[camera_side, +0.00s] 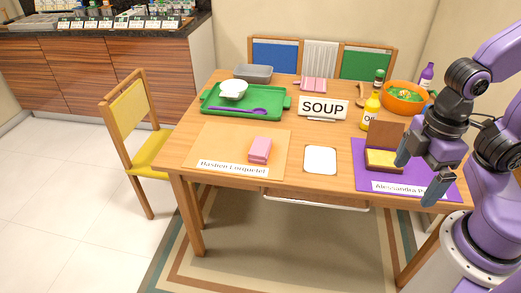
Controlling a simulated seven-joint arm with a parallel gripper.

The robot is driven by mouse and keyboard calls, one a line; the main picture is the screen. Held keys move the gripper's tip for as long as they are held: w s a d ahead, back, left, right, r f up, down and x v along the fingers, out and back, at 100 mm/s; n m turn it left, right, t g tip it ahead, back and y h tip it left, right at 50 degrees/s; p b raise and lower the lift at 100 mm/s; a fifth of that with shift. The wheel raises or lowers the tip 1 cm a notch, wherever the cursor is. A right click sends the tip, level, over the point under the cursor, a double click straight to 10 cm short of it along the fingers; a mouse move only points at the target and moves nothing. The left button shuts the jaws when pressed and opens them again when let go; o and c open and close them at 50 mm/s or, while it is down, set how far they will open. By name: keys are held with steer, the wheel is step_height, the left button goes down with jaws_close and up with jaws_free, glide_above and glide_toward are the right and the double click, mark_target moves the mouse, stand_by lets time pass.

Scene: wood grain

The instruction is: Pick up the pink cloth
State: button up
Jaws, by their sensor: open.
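A folded pink cloth (260,150) lies on the orange placemat (212,147) at the left front of the table, above the name label "Bastien Lorquetel". Another pink striped item (312,84), perhaps also a cloth, lies at the back of the table behind the SOUP sign. My gripper (418,179) is open and empty over the purple placemat at the right front, well to the right of the pink cloth on the orange placemat.
A green tray (215,110) with a white bowl and purple spoon, a SOUP sign (323,107), a yellow bottle (371,110) and an orange salad bowl (405,98) stand farther back. A white square (320,160) lies between the placemats. A brown box (386,140) is near my gripper.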

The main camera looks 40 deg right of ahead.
steer(key=w+a+f+m+t+h, duration=0.1)
steer(key=w+a+m, duration=0.4)
steer(key=w, duration=0.7)
steer(key=w+a+f+m+t, duration=0.1)
steer(key=w+a+m, duration=0.45)
steer(key=w, duration=0.65)
steer(key=m+h, duration=0.3)
steer(key=m, duration=0.9)
glide_above(261, 146)
steer(key=s+a, duration=0.5)
step_height(261, 146, down, 11)
steer(key=shift+t, duration=0.4)
steer(key=x, duration=1.1)
steer(key=shift+w+f, duration=0.15)
steer(key=shift+w+x, duration=0.2)
steer(key=shift+x, duration=1.2)
steer(key=shift+w+x, duration=0.2)
steer(key=shift+x, duration=1.25)
steer(key=shift+s, duration=0.1)
steer(key=c, duration=1.1)
